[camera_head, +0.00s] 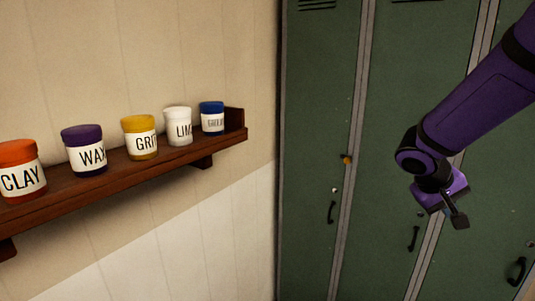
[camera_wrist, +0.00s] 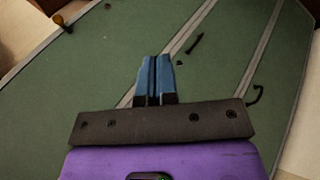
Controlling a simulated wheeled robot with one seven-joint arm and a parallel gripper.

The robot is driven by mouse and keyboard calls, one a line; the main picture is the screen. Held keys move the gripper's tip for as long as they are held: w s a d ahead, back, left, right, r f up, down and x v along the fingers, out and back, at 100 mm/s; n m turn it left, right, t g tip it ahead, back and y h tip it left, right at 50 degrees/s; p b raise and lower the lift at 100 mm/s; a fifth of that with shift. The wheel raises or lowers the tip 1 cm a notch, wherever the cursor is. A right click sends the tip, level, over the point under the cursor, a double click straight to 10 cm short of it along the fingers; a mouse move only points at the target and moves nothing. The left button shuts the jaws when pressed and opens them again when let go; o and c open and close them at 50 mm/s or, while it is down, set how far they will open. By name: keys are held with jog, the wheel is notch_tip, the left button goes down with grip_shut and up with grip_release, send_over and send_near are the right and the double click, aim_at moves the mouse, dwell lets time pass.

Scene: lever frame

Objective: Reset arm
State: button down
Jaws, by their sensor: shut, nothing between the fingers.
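My purple arm reaches in from the upper right of the head view. My gripper (camera_head: 457,219) hangs in front of the green lockers, pointing down. In the wrist view my gripper (camera_wrist: 156,62) shows two blue fingertips pressed together with nothing between them. It is apart from the shelf and its jars. Whether it is close to the locker doors is hard to tell.
A brown wooden shelf (camera_head: 117,176) on the left wall holds several labelled jars, among them an orange CLAY jar (camera_head: 20,171) and a purple WAX jar (camera_head: 84,150). Green lockers (camera_head: 320,120) with black handles (camera_head: 331,212) stand behind.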

jog(key=s+a+r+t+y, duration=0.2)
jog(key=s+a+r+y, duration=0.1)
jog(key=s, duration=0.6)
jog(key=s+a+r+t+y, duration=0.2)
jog(key=s+a+r+y, duration=0.2)
jog(key=s+a+r, duration=0.2)
jog(key=s+r, duration=0.2)
jog(key=s, duration=0.2)
jog(key=shift+d+r, duration=0.1)
dwell(1.2)
